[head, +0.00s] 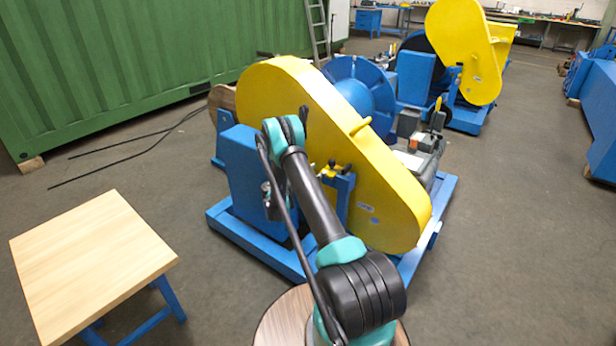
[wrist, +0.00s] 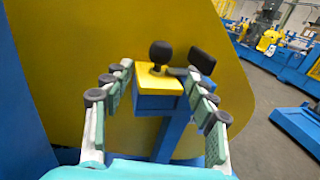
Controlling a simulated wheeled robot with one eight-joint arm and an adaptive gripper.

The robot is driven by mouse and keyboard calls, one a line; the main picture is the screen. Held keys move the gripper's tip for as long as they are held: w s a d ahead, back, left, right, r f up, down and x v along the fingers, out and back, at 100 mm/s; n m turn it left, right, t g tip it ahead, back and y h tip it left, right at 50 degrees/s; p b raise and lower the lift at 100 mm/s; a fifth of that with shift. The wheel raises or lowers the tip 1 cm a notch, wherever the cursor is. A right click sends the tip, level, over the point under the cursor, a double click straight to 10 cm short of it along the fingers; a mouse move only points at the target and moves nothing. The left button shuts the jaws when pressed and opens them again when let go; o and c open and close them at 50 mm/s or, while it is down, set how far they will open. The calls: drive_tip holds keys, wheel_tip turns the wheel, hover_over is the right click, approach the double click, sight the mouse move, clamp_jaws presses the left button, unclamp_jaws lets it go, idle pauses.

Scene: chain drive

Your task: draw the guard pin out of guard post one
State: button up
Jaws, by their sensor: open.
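The guard post (wrist: 172,135) is a blue upright with a yellow block (wrist: 156,80) on top, in front of the yellow chain guard (head: 300,100). A black ball knob, seemingly the guard pin's head (wrist: 160,52), stands upright on the block; the pin's shank is hidden. A dark flat-ended part (wrist: 202,62) sits just right of it. In the wrist view my gripper (wrist: 160,72) is open, with its padded fingers either side of the knob and block. I see no clear contact. The post (head: 342,196) also shows in the head view, right of my arm. No number is readable.
A blue housing (head: 250,170) stands left of the post on a blue base frame (head: 230,232). A wooden-topped table (head: 92,260) is at the left. Another yellow-guarded machine (head: 465,50) stands behind.

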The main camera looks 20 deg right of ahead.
sight(329, 165)
drive_tip(key=x, duration=1)
drive_tip(key=shift+d, duration=0.15)
clamp_jaws()
drive_tip(key=shift+r, duration=0.1)
